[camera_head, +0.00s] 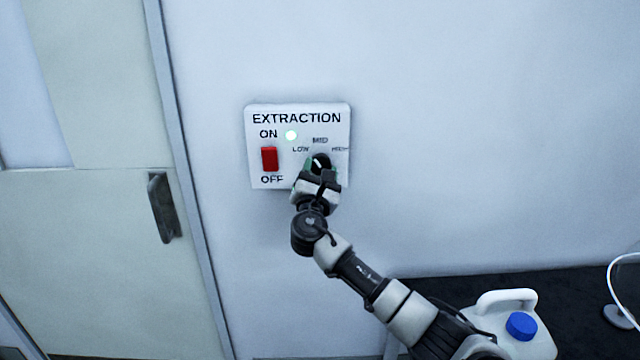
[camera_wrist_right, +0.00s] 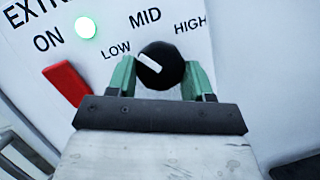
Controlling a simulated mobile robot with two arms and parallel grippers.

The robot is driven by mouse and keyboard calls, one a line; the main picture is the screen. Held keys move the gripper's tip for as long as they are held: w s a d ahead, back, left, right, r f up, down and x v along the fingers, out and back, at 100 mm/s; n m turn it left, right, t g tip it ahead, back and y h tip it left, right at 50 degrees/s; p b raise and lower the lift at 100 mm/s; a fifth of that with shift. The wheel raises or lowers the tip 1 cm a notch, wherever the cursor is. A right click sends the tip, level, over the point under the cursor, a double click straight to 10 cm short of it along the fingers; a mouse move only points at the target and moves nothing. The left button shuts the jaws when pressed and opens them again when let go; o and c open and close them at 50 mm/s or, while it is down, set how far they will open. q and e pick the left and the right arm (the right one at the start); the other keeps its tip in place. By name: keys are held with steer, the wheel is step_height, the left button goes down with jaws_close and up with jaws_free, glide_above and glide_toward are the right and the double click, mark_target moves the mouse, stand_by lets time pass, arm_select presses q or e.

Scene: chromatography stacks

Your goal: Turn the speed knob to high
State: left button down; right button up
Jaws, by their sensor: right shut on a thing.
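The black round speed knob (camera_head: 320,161) is on the white EXTRACTION panel (camera_head: 258,112) on the wall. In the right wrist view the knob (camera_wrist_right: 161,66) has a white pointer mark aimed up and left, toward LOW. LOW, MID and HIGH are printed in an arc around it. My right gripper (camera_head: 319,167) is at the panel. In the wrist view its green fingers (camera_wrist_right: 160,78) are on either side of the knob, shut on it. My left gripper is not in view.
A red ON/OFF switch (camera_head: 269,159) is left of the knob, with a lit green light (camera_head: 291,135) above it. A door with a dark handle (camera_head: 164,207) is at the left. A white jug with a blue cap (camera_head: 521,326) stands at lower right. The wall right of the panel is clear.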

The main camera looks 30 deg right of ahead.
steer(key=m+g+b, duration=0.1)
steer(key=m, duration=0.2)
steer(key=m+g+h+b, duration=0.1)
steer(key=m+b, duration=0.1)
steer(key=m, duration=0.1)
steer(key=shift+w+a+f+g, duration=0.1)
steer(key=shift+a+g, duration=0.1)
steer(key=shift+g, duration=0.1)
steer(key=m+g+b, duration=0.1)
steer(key=m, duration=0.2)
steer(key=shift+m, duration=0.3)
steer(key=shift+r+m+g+h+b, duration=0.3)
steer(key=shift+m+g, duration=0.3)
steer(key=shift+m, duration=0.4)
steer(key=shift+a+m+g, duration=0.1)
steer(key=shift+m+g, duration=0.3)
steer(key=shift+m, duration=0.6)
steer(key=m, duration=0.1)
steer(key=m+y, duration=0.1)
steer(key=shift+r+m+g, duration=0.2)
steer(key=shift+m+g, duration=0.1)
steer(key=m+y, duration=0.1)
steer(key=m, duration=0.1)
steer(key=m+g+y+p, duration=0.1)
steer(key=m, duration=0.1)
steer(key=shift+r+m, duration=0.15)
steer(key=shift+m, duration=0.15)
steer(key=o, duration=0.9)
steer(key=shift+p, duration=0.3)
steer(key=shift+r, duration=0.1)
